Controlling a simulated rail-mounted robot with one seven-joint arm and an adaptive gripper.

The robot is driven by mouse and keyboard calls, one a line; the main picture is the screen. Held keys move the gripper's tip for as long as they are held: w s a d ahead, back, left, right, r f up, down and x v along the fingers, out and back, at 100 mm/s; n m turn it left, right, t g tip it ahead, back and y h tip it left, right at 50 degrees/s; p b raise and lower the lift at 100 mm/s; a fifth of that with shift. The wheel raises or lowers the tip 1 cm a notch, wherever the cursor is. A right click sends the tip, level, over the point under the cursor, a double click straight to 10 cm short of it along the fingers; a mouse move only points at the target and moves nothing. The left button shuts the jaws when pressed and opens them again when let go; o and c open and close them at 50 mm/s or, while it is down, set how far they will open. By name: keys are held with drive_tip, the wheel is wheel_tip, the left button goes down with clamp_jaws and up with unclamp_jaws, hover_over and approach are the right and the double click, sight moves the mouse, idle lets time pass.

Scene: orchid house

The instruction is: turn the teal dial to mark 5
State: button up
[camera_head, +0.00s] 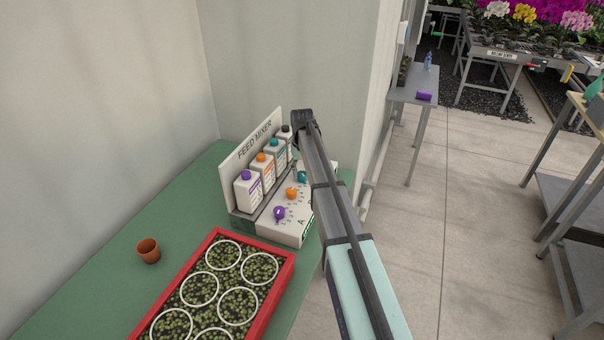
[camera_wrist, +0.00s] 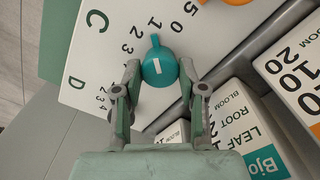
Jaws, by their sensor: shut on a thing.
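The teal dial (camera_wrist: 158,70) sits on the white panel near the letter C in the wrist view. A white line crosses its face, and its pointed tab faces up in the picture, toward the printed digits. I cannot tell surely which mark it meets. My gripper (camera_wrist: 158,80) is shut on the dial, one finger on each side. In the head view the teal dial (camera_head: 303,176) shows at the far end of the white feed mixer panel (camera_head: 290,229), partly hidden by my arm.
An orange dial (camera_head: 292,193) and a purple dial (camera_head: 280,213) stand nearer on the panel. Several bottles, one with a purple cap (camera_head: 246,175), stand behind the dials. A red-rimmed tray (camera_head: 284,277) and a small clay pot (camera_head: 148,250) are on the green bench (camera_head: 191,208).

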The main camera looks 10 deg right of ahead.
sight(302, 173)
drive_tip(key=n+b, duration=0.1)
drive_tip(key=n, duration=0.5)
drive_tip(key=shift+f+n, duration=0.15)
drive_tip(key=shift+n, duration=0.15)
drive_tip(key=n+b, duration=0.1)
drive_tip(key=n, duration=0.5)
drive_tip(key=shift+s, duration=0.1)
drive_tip(key=n, duration=0.6)
drive_tip(key=shift+n+b, duration=0.3)
drive_tip(key=n, duration=0.5)
drive_tip(key=shift+n, duration=0.3)
drive_tip(key=o, duration=1.1)
drive_tip(key=shift+o, duration=0.2)
wheel_tip(302, 173, up, 12)
